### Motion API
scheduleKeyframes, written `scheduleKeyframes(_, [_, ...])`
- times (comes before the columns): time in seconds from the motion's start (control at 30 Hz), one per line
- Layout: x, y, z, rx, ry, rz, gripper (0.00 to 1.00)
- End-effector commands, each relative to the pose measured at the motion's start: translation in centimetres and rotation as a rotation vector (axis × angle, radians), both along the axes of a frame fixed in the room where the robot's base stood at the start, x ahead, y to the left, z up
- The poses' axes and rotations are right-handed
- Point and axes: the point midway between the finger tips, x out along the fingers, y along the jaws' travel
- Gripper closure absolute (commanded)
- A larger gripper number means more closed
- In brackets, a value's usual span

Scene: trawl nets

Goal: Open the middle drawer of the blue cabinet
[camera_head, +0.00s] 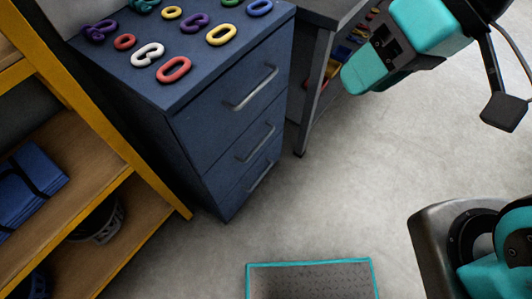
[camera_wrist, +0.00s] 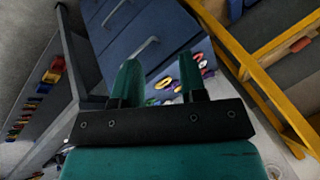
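The blue cabinet (camera_head: 190,118) stands at the upper left of the head view, with three closed drawers, each with a grey bar handle. The middle drawer (camera_head: 225,163) has its handle (camera_head: 256,143) between the top and bottom ones. In the wrist view the cabinet is tilted; the top handle (camera_wrist: 145,47) shows beyond and between my fingers, and the middle handle (camera_wrist: 112,12) is at the upper edge. My gripper (camera_wrist: 160,75) is open and empty, apart from the cabinet. In the head view my teal arm end is to the right of the cabinet.
Coloured links, among them a red one (camera_head: 173,70), lie on the cabinet top. A yellow-framed shelf (camera_head: 85,110) stands close on the left. A dark table (camera_head: 320,70) with bins stands behind. The grey floor (camera_head: 330,190) before the drawers is clear; a teal-edged mat (camera_head: 310,264) lies nearer.

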Motion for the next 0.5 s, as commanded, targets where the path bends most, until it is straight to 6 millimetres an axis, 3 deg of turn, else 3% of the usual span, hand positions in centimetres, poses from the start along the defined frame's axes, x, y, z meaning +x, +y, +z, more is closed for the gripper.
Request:
scheduleKeyframes(0.03, [0.5, 0.2, -4.4, 0.027, 0.002, -0.026, 0.61])
scheduleKeyframes(0.5, [5.3, 2.1, -22.0, 0.318, 0.026, -0.296, 0.61])
